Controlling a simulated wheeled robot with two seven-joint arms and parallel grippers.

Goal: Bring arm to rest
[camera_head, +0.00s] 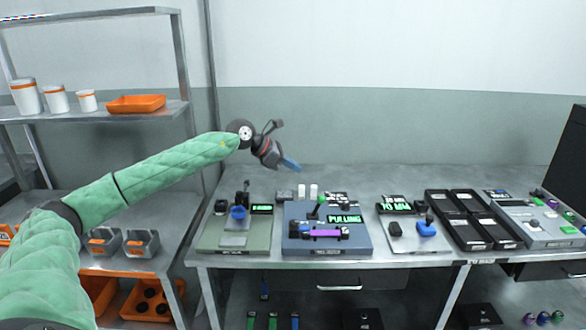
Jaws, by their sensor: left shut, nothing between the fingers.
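My left arm reaches in from the left in a green padded sleeve. My left gripper (289,163) is above the table (320,175), over its back left part and apart from everything on it. Its fingers are shut, with blue at the tip and nothing held. It points down and to the right. My right arm and gripper are out of view.
Below the gripper stand a green-grey station (219,243) and a blue station (354,237) marked "PULLING". Further right are a grey station (404,243), black trays (484,233) and a panel (541,238). A shelf (150,112) with white canisters (56,100) and an orange tray (136,104) stands left.

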